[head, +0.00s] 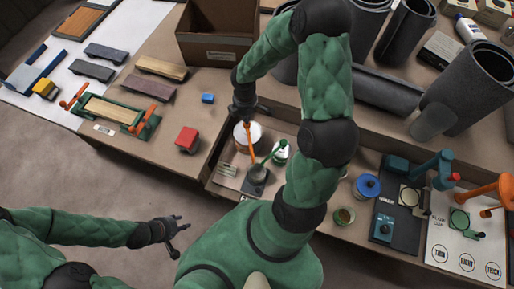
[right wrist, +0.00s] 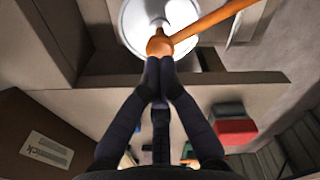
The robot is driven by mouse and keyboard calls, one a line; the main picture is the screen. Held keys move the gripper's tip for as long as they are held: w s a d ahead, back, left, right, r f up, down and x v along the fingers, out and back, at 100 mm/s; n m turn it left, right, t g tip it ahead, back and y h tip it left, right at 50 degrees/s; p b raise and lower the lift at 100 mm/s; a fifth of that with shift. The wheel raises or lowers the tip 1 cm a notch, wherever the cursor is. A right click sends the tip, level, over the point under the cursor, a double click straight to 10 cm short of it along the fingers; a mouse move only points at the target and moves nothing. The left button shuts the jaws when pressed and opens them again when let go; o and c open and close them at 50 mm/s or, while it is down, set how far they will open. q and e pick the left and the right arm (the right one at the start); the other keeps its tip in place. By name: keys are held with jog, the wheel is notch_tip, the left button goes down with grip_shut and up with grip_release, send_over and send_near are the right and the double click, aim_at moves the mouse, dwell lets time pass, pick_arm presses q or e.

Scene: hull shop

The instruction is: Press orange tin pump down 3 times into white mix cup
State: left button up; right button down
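The white tin (head: 241,141) with an orange pump (head: 251,151) stands in a shallow bay at the front of the bench. Its orange spout slants over a dark square pad (head: 256,186); a white mix cup cannot be clearly made out there. My right gripper (head: 244,108) is above the tin. In the right wrist view its fingertips (right wrist: 158,82) are together at the orange pump head (right wrist: 160,45), over the white tin top (right wrist: 133,22); I cannot tell how firmly they touch. My left gripper (head: 182,222) is open and empty, off the bench's front edge.
A tin with a green pump (head: 280,154) stands close right of the orange one. A red block (head: 187,139) and small blue block (head: 208,98) lie left. A cardboard box (head: 215,52) and dark rolls (head: 405,32) stand behind. A blue-lidded tin (head: 367,186) is right.

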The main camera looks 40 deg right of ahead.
jog(key=shift+f, duration=0.2)
jog(key=shift+f+b, duration=1.35)
jog(key=shift+f, duration=0.15)
jog(key=shift+r+p, duration=1.55)
jog(key=shift+r, duration=0.15)
jog(key=shift+f, duration=0.25)
